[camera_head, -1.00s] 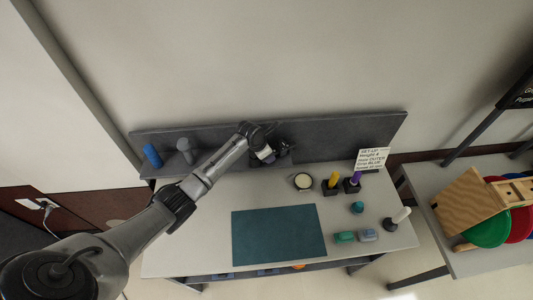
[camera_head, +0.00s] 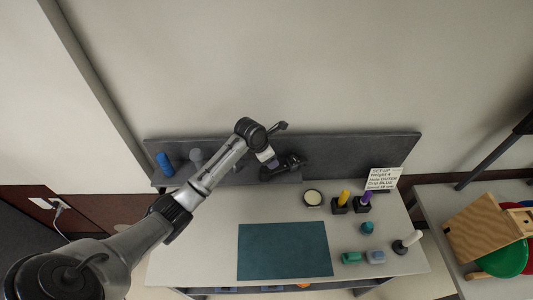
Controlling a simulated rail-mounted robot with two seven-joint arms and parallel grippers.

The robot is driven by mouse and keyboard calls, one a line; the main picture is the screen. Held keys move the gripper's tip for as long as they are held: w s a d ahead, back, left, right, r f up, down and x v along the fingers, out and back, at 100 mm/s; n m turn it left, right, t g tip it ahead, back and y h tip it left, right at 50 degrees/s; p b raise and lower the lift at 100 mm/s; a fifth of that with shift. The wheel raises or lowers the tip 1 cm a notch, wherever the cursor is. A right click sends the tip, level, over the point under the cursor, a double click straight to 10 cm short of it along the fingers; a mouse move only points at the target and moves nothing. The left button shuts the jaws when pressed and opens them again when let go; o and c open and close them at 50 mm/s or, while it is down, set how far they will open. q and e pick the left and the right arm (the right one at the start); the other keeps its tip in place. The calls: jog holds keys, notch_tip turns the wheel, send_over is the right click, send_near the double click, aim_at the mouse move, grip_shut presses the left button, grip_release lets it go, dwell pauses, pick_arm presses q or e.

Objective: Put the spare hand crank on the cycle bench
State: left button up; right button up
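My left arm reaches in from the left over the bench (camera_head: 205,255). Its dark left gripper (camera_head: 292,165) is at the grey back ledge; its fingers are too small and dark to tell open from shut, or whether they hold anything. No part is plainly recognisable as the spare hand crank. A white handle on a dark base (camera_head: 408,242) lies at the bench's right edge, and a blue cylindrical grip (camera_head: 165,164) and a grey knobbed piece (camera_head: 197,157) are on the ledge at the left. My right gripper is out of view.
A teal mat (camera_head: 284,251) covers the front middle. A round pale-topped dish (camera_head: 313,197), yellow (camera_head: 343,198) and purple (camera_head: 366,200) grips, small teal and grey blocks (camera_head: 375,257) and a set-up card (camera_head: 383,179) are at the right.

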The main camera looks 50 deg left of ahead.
pick_arm(q)
jog(key=shift+v, duration=1.35)
jog(key=s+d+f+m+g, duration=0.1)
jog(key=s+d+f+m, duration=0.45)
jog(key=s+m, duration=0.25)
jog(key=s+d+f+m, duration=0.5)
jog(key=s+d+m, duration=0.2)
jog(key=m, duration=0.2)
jog(key=s+d+r+m, duration=0.1)
jog(key=s+d+m, duration=0.1)
jog(key=s+m, duration=0.3)
jog(key=s+d+m, duration=0.3)
jog(key=s+m, duration=0.3)
jog(key=s, duration=0.2)
jog(key=s+d+r+m+y, duration=0.1)
jog(key=s+d+m, duration=0.1)
jog(key=s+m, duration=0.4)
jog(key=shift+d+r, duration=0.35)
jog(key=shift+d, duration=0.05)
jog(key=shift+s, duration=0.15)
notch_tip(320, 180, up, 6)
jog(key=p, duration=0.5)
jog(key=shift+f+p, duration=0.1)
jog(key=shift+p, duration=0.3)
